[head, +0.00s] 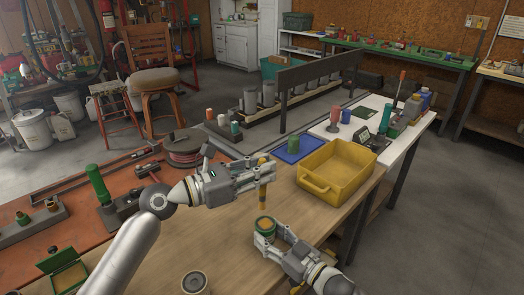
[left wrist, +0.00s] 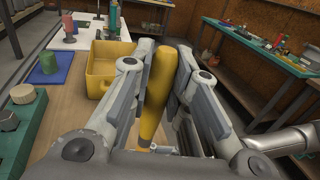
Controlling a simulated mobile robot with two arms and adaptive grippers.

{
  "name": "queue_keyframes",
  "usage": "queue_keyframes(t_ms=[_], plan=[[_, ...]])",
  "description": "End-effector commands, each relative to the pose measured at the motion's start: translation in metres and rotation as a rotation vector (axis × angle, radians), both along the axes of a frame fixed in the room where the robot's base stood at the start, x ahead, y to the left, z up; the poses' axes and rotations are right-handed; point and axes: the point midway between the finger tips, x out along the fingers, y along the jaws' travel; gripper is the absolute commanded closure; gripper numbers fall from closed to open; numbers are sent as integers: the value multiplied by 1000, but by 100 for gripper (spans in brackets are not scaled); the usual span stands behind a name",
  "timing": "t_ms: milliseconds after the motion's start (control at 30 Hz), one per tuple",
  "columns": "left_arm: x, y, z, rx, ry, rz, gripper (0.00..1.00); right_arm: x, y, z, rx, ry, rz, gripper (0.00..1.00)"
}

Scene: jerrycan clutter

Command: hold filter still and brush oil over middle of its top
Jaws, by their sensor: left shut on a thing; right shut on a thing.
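The brush (head: 263,195) has a yellow-orange handle and is upright in my left gripper (head: 266,174), which is shut on it. The handle also shows between the fingers in the left wrist view (left wrist: 156,90). The brush's lower end is just above the filter (head: 265,226), a short can with a green rim and a tan-orange top. Whether brush and filter touch, I cannot tell. My right gripper (head: 271,239) is shut on the filter, low over the wooden table. An open round can (head: 195,282) with brown contents stands at the table's near edge.
A yellow bin (head: 338,168) stands on the table right of the brush. A blue mat (head: 293,149) with a green cylinder (head: 293,143) lies behind. A hose reel (head: 184,147) and a green-handled tool (head: 98,183) are on the orange bench. The wood left of the filter is bare.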

Motion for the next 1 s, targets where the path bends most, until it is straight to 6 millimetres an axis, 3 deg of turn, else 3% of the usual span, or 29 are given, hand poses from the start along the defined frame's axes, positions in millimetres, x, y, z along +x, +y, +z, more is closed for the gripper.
queue_keyframes(t_ms=[167, 200, 367, 767, 1000], plan=[[0, 0, 0, 0, 0, 0, 99, 0, 0, -1, -1, 1, -1, 70], [0, 0, 0, 0, 0, 0, 99, 0, 0, -1, -1, 1, -1, 48], [0, 0, 0, 0, -1, 0, 99, 0, 0, 0, -1, 1, 0, 28], [0, 0, 0, 0, -1, 0, 99, -4, -4, -1, 0, 1, 0, 28], [0, 0, 0, 0, -1, 0, 99, -34, -34, -2, -3, 4, -2, 28]])
